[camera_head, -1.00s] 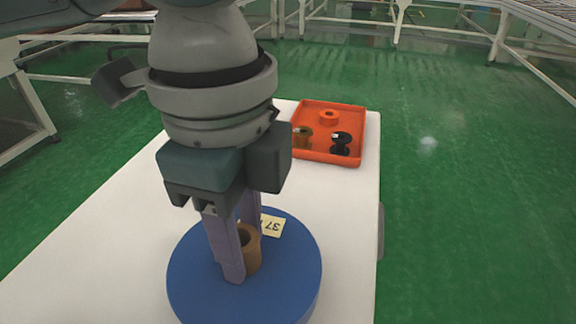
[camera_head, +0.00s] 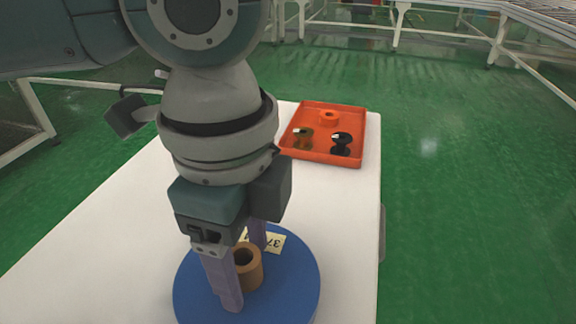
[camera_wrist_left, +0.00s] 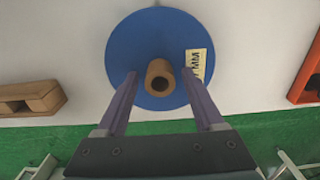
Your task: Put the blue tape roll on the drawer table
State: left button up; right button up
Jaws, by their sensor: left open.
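The blue tape roll (camera_head: 285,285) is a large flat blue disc with a brown hollow core (camera_head: 247,268) standing up at its middle and a cream label on top. It lies flat on a white table (camera_head: 110,235). My left gripper (camera_head: 247,272) points down over it, open, with one purple finger on each side of the core. In the left wrist view the roll (camera_wrist_left: 130,50) also shows, with the fingers spread and the core (camera_wrist_left: 160,78) between and ahead of them. I cannot tell if the fingertips touch the disc. My right gripper is not in view.
An orange tray (camera_head: 298,154) with a small orange ring, a black spool (camera_head: 341,144) and a brown spool (camera_head: 303,138) stands farther back on the table. A wooden piece (camera_wrist_left: 30,98) lies left in the wrist view. Green floor surrounds the table.

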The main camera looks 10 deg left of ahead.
pick_arm(q)
notch_tip(320, 180, up, 12)
jog(key=p, duration=0.3)
jog(key=s+d+f+n+t+h, duration=0.2)
jog(key=s+d+f+n+h, duration=0.3)
jog(key=d+n, duration=0.15)
jog(key=s+a+f+n+y, duration=0.1)
jog(key=s+a+f+n, duration=0.1)
jog(key=a, duration=0.3)
jog(key=s+a+f+n+t+y, duration=0.1)
jog(key=s+a+f+n+y, duration=0.1)
jog(key=s+a+n, duration=0.1)
jog(key=s+a+f+n+y, duration=0.1)
jog(key=s+a+n, duration=0.1)
jog(key=a+n, duration=0.3)
jog(key=shift+s+a+f+t+y, duration=0.1)
jog(key=shift+a+f+t+y, duration=0.1)
jog(key=shift+a, duration=0.5)
jog(key=shift+s+a+f+t+y, duration=0.1)
jog(key=shift+a+f+y, duration=0.1)
jog(key=shift+a, duration=0.45)
jog(key=shift+w, duration=0.1)
jog(key=shift+p, duration=0.3)
notch_tip(320, 180, up, 57)
jog(key=p, duration=5.7)
jog(key=shift+r, duration=0.2)
